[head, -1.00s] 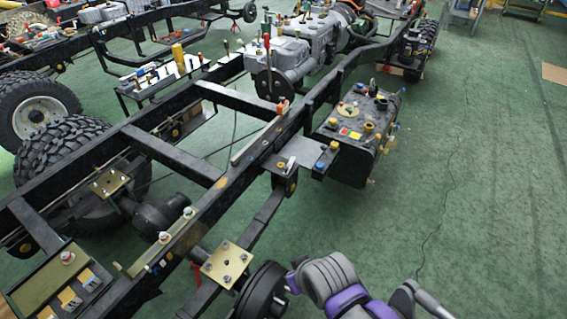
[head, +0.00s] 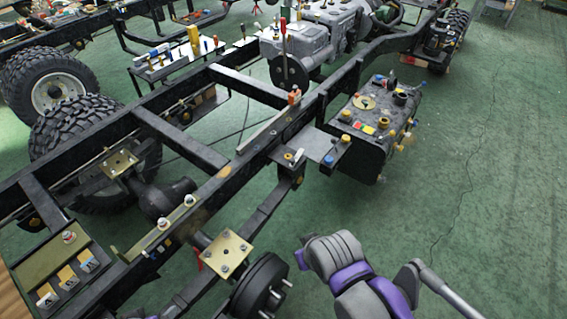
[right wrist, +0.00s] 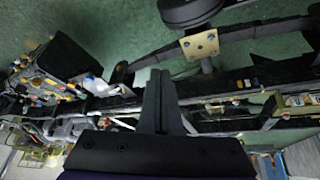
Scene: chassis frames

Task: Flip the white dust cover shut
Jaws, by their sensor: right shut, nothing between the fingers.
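I cannot pick out a white dust cover for certain in either view. A pale narrow bar (head: 262,132) lies along the near rail of the black chassis frame (head: 192,146) in the head view; I cannot tell whether it is the cover. A small white piece (right wrist: 98,86) shows left of my gripper in the right wrist view, too small to identify. My right gripper (right wrist: 160,82) is shut and empty, its fingers together in front of the chassis. In the head view my right arm is at the bottom, its gripper not discernible. My left gripper is not in view.
A black tank (head: 378,120) with coloured caps sits beside the near rail. A gold plate (head: 228,254) and a black hub (head: 262,290) stick out at the near side. Big tyres (head: 58,90) stand at the left. The green floor (head: 480,180) on the right is clear.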

